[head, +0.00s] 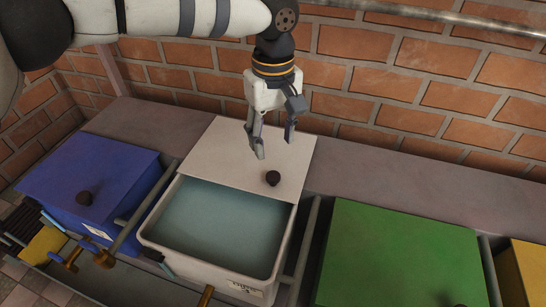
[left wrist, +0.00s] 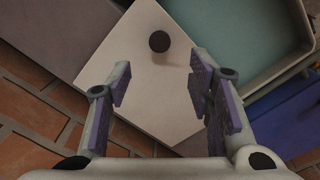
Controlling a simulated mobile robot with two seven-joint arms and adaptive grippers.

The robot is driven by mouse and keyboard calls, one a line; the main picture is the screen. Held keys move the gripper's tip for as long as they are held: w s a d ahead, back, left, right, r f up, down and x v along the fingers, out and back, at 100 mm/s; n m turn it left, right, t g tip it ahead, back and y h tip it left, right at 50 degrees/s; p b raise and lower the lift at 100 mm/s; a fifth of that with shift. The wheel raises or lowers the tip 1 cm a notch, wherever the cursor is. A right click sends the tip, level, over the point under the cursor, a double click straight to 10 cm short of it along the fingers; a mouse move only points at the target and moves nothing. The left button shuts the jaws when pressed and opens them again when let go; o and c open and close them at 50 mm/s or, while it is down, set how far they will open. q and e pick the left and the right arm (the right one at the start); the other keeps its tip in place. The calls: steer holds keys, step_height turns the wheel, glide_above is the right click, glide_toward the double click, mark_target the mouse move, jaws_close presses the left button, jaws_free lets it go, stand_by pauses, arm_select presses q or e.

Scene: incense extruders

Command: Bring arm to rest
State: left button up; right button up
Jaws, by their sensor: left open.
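My left gripper (head: 272,145) hangs from the arm that comes in from the upper left. It is open and empty, above the white lid (head: 232,150). The lid has a dark round knob (head: 273,178) and lies pushed back on the white bin (head: 168,252), leaving the front of the bin open with pale teal contents (head: 220,220). In the left wrist view the two fingers (left wrist: 160,95) are spread apart, with the lid (left wrist: 150,75) and its knob (left wrist: 159,41) beyond them and nothing between them. My right gripper is not in view.
A blue bin with a closed lid (head: 95,170) stands left of the white bin. A green lid (head: 400,255) is to the right, with a yellow one (head: 530,270) past it. A brick wall (head: 400,90) rises behind the ledge. Metal rails run between the bins.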

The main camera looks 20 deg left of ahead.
arm_select(q)
step_height(320, 180, up, 2)
steer(key=shift+r, duration=0.15)
stand_by(0.3)
